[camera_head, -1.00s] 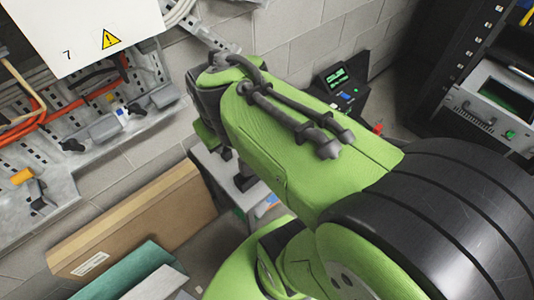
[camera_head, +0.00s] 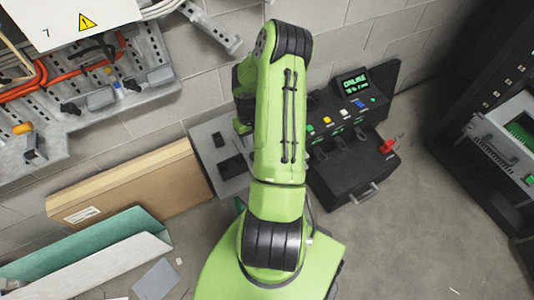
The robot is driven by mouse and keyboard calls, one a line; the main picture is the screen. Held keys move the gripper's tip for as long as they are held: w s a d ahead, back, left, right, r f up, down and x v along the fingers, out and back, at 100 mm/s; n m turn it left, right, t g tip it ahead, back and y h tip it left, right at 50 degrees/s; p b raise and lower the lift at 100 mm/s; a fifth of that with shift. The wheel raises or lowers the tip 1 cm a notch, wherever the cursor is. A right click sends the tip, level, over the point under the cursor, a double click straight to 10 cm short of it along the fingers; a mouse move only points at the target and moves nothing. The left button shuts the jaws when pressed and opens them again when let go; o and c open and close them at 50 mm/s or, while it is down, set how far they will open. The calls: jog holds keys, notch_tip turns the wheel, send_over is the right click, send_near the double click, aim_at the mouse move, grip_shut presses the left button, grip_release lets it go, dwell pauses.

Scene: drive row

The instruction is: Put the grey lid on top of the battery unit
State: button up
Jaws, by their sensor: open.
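My green arm rises through the middle of the picture and bends over at its top. The dark hand (camera_head: 243,122) hangs at its far left side, above a low light-grey bench (camera_head: 206,136) with dark square parts. My gripper is open; its fingertips are mostly hidden behind the arm, and I see nothing held. A flat grey plate (camera_head: 157,279) lies on the floor at the lower left; I cannot tell whether it is the lid. No thing is clearly marked as the battery unit. A black unit (camera_head: 345,180) with a green-lit screen, coloured buttons and a front handle stands right of the arm, partly hidden by it.
A cardboard box (camera_head: 135,185) lies along the wall. A green and white folded panel (camera_head: 90,255) lies in front of it. An open grey cabinet panel (camera_head: 110,85) with orange cables is at upper left. A dark rack (camera_head: 465,115) stands at right. Floor between unit and rack is clear.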

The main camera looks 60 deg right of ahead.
aim_at(248, 152)
notch_tip(248, 152, down, 10)
jog(key=b, duration=0.2)
jog(key=shift+s+d+f+b, duration=0.1)
jog(key=shift+f+b, duration=0.05)
jog(key=shift+b, duration=0.15)
jog(key=shift+c, duration=0.4)
grip_shut()
